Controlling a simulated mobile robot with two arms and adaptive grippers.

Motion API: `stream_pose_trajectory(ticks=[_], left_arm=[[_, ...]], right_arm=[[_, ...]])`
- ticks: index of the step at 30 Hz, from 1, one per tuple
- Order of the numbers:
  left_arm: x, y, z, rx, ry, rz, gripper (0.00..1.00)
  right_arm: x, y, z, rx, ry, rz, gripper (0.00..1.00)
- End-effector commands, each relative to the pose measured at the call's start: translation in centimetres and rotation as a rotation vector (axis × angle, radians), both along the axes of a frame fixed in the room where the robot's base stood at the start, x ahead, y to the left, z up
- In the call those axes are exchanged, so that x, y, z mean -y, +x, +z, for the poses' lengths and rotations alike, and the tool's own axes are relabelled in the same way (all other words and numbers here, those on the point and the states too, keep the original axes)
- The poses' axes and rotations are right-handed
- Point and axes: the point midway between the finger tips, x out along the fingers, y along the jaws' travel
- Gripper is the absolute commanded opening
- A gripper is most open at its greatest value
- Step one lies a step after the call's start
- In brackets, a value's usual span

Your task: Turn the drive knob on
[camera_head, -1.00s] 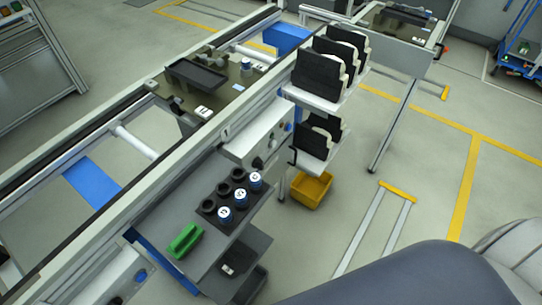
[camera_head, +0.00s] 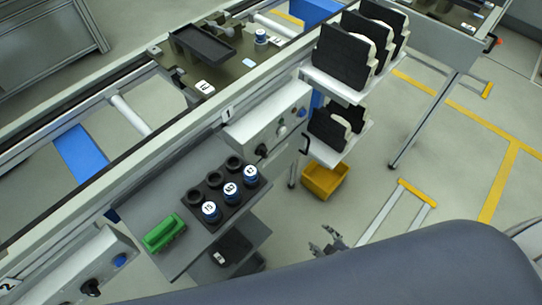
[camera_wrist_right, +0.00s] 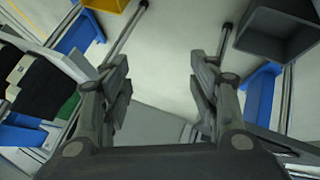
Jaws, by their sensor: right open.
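A light grey control box (camera_head: 268,124) is fixed along the line's near rail in the head view. It carries a black knob (camera_head: 262,151), a small button and a blue button. A second box (camera_head: 75,268) at the lower left, beside the mark 2, has another black knob (camera_head: 91,287) and a blue button. Which is the drive knob I cannot tell. My right gripper (camera_head: 330,243) is small in the head view, below and right of the first box and apart from it. In the wrist view its fingers (camera_wrist_right: 160,88) are spread and empty. My left gripper is not in view.
A grey shelf holds a black rack (camera_head: 205,198) with blue-and-white cylinders and a green block (camera_head: 164,233). Racks with black parts (camera_head: 345,60) stand right of the first box. A yellow bin (camera_head: 325,180) is below them. Open floor lies to the right.

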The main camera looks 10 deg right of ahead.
Motion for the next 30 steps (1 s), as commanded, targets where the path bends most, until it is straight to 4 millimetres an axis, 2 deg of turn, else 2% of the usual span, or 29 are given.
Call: stream_pose_trajectory(ticks=[5,8,10,12,15,18,21,24,30], left_arm=[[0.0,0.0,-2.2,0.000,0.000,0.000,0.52],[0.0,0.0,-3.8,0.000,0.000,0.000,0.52],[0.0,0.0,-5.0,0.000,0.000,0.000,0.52],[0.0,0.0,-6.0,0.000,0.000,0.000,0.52],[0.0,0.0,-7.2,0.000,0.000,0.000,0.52],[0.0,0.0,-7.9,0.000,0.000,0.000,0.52],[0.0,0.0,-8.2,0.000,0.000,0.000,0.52],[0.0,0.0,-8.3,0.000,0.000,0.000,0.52],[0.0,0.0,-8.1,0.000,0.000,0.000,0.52]], right_arm=[[-0.6,5.5,4.3,0.218,-0.085,0.160,0.55],[-1.5,8.8,8.4,0.388,-0.164,0.287,0.55],[-2.5,10.8,12.0,0.527,-0.239,0.394,0.55],[-3.7,12.1,15.7,0.660,-0.318,0.498,0.55],[-5.5,12.8,20.2,0.820,-0.422,0.624,0.55],[-7.0,12.8,23.4,0.935,-0.504,0.718,0.55],[-7.8,12.6,25.3,1.002,-0.555,0.772,0.55],[-8.3,12.6,26.2,1.031,-0.576,0.795,0.55],[-9.7,14.6,26.5,1.035,-0.578,0.796,0.55]])
